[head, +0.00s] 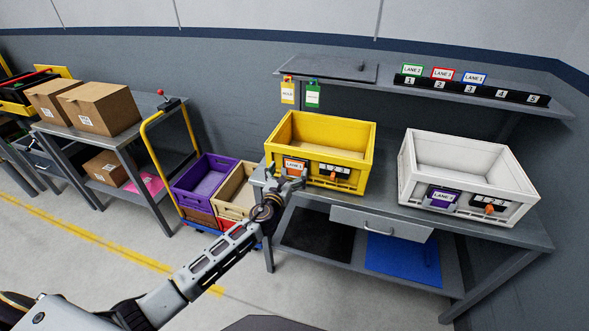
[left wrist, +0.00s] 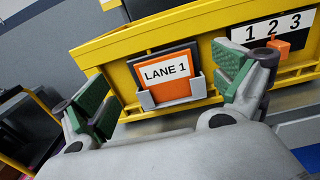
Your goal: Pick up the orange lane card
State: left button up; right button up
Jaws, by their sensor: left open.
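The orange lane card (head: 294,166) sits upright in a small grey holder on the front of the yellow crate (head: 350,180). In the left wrist view the card (left wrist: 167,84) has a white "LANE 1" label, with a dark plate behind it; its lower edge is inside the grey holder (left wrist: 172,97). My left gripper (head: 288,184) is in front of the crate, just below and before the card. In the left wrist view its green-padded fingers are open, one on each side of the card, with nothing between them held. My right gripper is not in view.
A white crate (head: 465,165) with a purple card (head: 443,197) stands right on the same bench (head: 390,218). A shelf above holds green, red and blue lane cards in a black rack (head: 470,91). A cart with purple and tan bins (head: 205,180) stands left.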

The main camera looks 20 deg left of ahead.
aim_at(294, 163)
pick_arm(q)
jog(key=shift+w+d, duration=0.2)
jog(key=shift+w, duration=0.6)
jog(key=shift+w+f, duration=0.15)
jog(key=shift+w, duration=0.95)
jog(key=shift+c, duration=0.2)
jog(key=c, duration=1)
